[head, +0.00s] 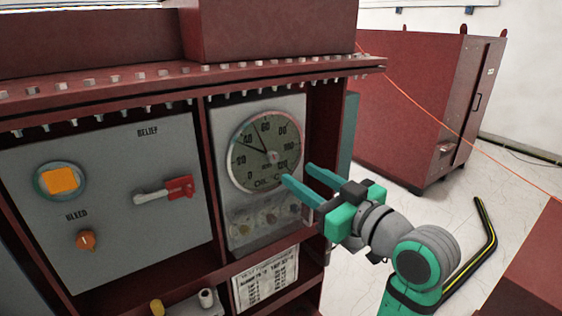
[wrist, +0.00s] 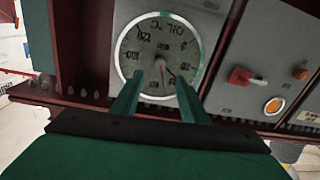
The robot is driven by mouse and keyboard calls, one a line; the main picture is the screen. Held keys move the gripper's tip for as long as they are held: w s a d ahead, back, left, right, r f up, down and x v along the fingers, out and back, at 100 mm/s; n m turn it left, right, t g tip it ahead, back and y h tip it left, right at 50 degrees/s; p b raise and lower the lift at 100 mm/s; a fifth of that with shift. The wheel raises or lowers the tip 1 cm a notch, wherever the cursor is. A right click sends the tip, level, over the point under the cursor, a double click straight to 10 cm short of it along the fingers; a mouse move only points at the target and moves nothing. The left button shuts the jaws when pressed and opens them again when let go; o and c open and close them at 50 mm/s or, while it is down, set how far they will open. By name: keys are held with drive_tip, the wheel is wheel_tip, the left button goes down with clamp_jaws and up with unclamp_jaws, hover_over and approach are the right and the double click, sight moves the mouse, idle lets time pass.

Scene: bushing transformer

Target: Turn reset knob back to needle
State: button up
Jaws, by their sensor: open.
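The round oil temperature gauge (head: 265,150) sits on a grey panel, with dark needles on a numbered dial. One needle points up between 40 and 60, another toward 40. It also shows upside down in the wrist view (wrist: 158,52). I cannot make out a separate reset knob; the dial's centre (wrist: 160,68) shows small and blurred. My gripper (head: 297,174) has its two teal fingers apart and empty, in front of the gauge's lower right edge. In the wrist view my gripper (wrist: 160,85) has its fingertips on either side of the dial's centre area. I cannot tell whether they touch the gauge.
A label plate (head: 266,279) is below the gauge. A red cabinet (head: 425,105) stands behind right, with open floor before it.

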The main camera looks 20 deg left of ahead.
sight(275, 159)
drive_tip(key=x, duration=0.9)
drive_tip(key=shift+a, duration=0.15)
clamp_jaws()
